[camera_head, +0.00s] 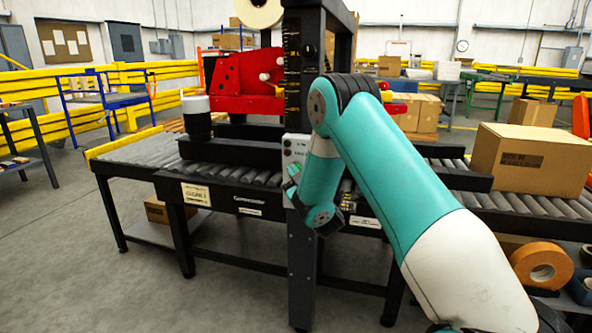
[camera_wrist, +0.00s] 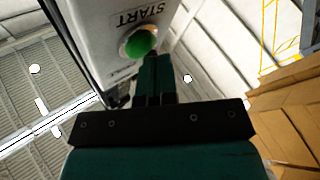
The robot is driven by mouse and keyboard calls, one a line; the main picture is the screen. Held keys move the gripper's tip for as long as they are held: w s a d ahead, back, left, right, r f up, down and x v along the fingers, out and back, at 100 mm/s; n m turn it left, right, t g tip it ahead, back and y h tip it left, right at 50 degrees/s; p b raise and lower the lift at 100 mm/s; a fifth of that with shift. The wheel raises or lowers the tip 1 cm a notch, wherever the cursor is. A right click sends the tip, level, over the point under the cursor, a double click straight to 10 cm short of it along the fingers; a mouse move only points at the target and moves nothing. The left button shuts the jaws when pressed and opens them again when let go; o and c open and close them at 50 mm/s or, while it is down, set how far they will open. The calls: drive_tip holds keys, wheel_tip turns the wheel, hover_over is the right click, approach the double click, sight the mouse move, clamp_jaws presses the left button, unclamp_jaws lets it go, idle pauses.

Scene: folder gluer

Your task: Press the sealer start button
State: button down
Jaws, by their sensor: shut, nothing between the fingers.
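The green start button (camera_wrist: 138,43) sits in a round metal ring on a light grey control box (camera_wrist: 95,30), under the word START, which appears upside down in the wrist view. My gripper (camera_wrist: 157,58) is shut and empty. Its fingertips are right by the button's lower right edge in that view; I cannot tell whether they touch it. In the head view the control box (camera_head: 296,147) is on the sealer's dark upright post, and my gripper (camera_head: 292,178) is close to its lower part. The button cannot be made out there.
The sealer (camera_head: 245,82) with its red head stands over a roller conveyor (camera_head: 140,152). A cardboard box (camera_head: 530,160) rests on the conveyor at the right. The floor at the front left is clear.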

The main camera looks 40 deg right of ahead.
drive_tip(key=shift+w+d+p, duration=0.1)
drive_tip(key=shift+d+p, duration=0.05)
drive_tip(key=shift+p, duration=0.15)
drive_tip(key=shift+f+b, duration=0.1)
drive_tip(key=shift+b, duration=0.25)
drive_tip(key=shift+s+a+b, duration=0.45)
drive_tip(key=shift+a+b, duration=0.1)
drive_tip(key=shift+b, duration=0.35)
drive_tip(key=s+a+b, duration=0.3)
drive_tip(key=a+b, duration=0.1)
drive_tip(key=b, duration=0.6)
drive_tip(key=shift+s+a, duration=0.35)
drive_tip(key=shift+a, duration=0.05)
